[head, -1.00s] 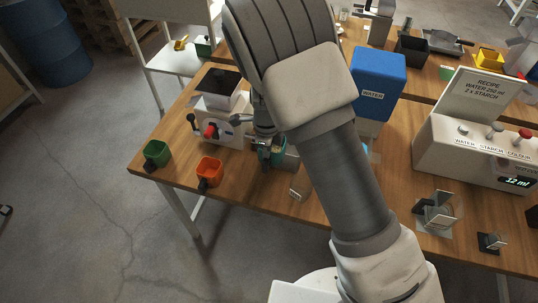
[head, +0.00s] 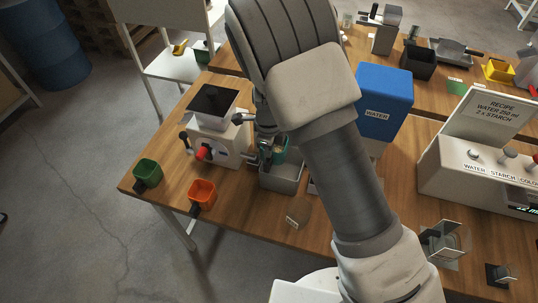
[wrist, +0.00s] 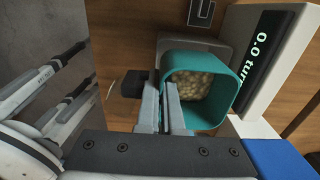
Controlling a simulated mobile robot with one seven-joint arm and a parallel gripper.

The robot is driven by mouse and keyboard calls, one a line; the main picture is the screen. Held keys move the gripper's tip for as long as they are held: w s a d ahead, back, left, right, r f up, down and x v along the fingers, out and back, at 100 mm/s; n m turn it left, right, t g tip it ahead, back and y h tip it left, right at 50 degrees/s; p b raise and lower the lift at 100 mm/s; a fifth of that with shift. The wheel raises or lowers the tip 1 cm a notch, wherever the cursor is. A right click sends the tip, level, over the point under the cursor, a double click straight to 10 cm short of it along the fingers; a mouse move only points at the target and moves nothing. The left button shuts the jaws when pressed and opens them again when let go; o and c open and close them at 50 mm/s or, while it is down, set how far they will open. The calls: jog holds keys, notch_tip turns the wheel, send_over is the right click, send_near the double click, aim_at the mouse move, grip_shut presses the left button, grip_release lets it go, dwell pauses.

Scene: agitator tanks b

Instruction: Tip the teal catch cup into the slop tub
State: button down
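The teal catch cup (head: 279,151) is partly hidden by my arm in the head view. In the wrist view the cup (wrist: 231,88) shows its open mouth, with pale, lumpy contents inside. My gripper (wrist: 172,98) has its two fingers close together at the cup's near wall, shut on the cup; the exact grip point is hidden. A grey open tub (head: 282,183), apparently the slop tub, stands on the bench just below the cup in the head view. The cup overlaps the tub's back edge in the picture; I cannot tell its height above it.
A white machine with a red knob (head: 203,153) stands left of the cup. Green (head: 148,172) and orange (head: 202,192) cups sit near the bench's left front. The blue water tank (head: 385,100) and a white dispenser (head: 480,170) stand right.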

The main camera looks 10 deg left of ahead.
dwell(0.3)
jog(key=shift+r+g+y+b, duration=0.7)
jog(key=shift+y+b, duration=0.2)
jog(key=shift+y, duration=0.1)
jog(key=shift+s+a+r+g+y+b, duration=0.1)
jog(key=shift+r+g+y+b, duration=0.1)
jog(key=shift+r+g+y, duration=0.2)
jog(key=shift+s+a+r+g+y+b, duration=0.1)
jog(key=shift+r+g+y+b, duration=0.15)
jog(key=shift+y, duration=0.25)
jog(key=shift+w+r, duration=0.1)
jog(key=shift+r+g+y, duration=0.2)
jog(key=shift+g+y, duration=0.15)
jog(key=shift+y, duration=0.15)
jog(key=shift+r+y+b, duration=0.25)
jog(key=shift+y+b, duration=0.05)
jog(key=shift+y, duration=0.1)
